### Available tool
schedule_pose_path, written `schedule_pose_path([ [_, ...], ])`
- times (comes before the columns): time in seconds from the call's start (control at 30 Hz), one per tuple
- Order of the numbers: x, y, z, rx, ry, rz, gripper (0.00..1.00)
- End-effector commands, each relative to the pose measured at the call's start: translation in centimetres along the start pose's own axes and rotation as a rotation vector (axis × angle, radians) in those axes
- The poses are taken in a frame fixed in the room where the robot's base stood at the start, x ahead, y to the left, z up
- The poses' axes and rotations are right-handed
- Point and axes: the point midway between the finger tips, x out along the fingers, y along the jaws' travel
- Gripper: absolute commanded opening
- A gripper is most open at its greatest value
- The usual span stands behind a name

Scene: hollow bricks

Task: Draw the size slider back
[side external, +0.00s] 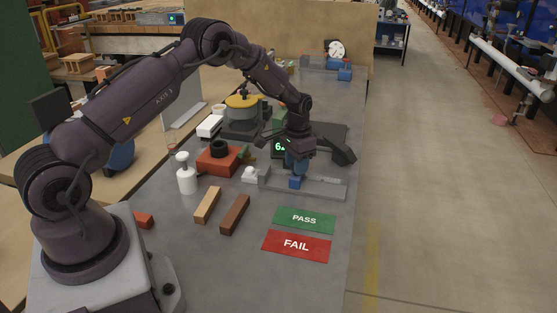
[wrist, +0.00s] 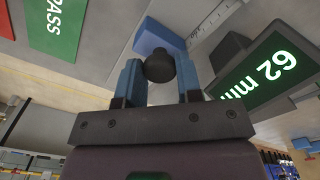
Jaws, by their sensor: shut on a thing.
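The size slider is a blue block (wrist: 155,37) with a dark round knob (wrist: 160,66), set on a pale grey gauge base (wrist: 215,22). In the side view the blue block (side external: 295,183) sits toward the left part of the grey base (side external: 327,190). My gripper (wrist: 159,72) has its two blue fingers on either side of the knob and is shut on it. In the side view my gripper (side external: 297,168) is just above the block and hides the knob. A lit display (wrist: 262,76) reads 62 mm; in the side view my arm partly covers it.
A green PASS plate (side external: 304,219) and a red FAIL plate (side external: 296,245) lie in front of the gauge. The table's right edge is near.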

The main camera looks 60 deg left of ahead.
Motion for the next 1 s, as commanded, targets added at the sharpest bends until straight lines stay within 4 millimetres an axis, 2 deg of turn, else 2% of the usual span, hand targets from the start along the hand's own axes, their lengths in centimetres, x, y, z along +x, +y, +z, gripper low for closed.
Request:
schedule_pose_path([
  [0.1, 0.0, 2.3, -2.2, 0.007, 0.003, 0.000, 0.00],
  [0.4, 0.0, 5.5, -5.5, 0.003, 0.003, 0.001, 0.00],
  [0.6, -0.1, 6.2, -6.2, 0.002, 0.003, 0.002, 0.00],
  [0.9, -0.1, 6.2, -6.2, 0.001, 0.003, 0.002, 0.00],
  [0.93, -0.1, 6.2, -6.2, 0.001, 0.003, 0.002, 0.35],
  [1.0, -0.1, 6.2, -6.2, 0.001, 0.003, 0.002, 0.51],
])
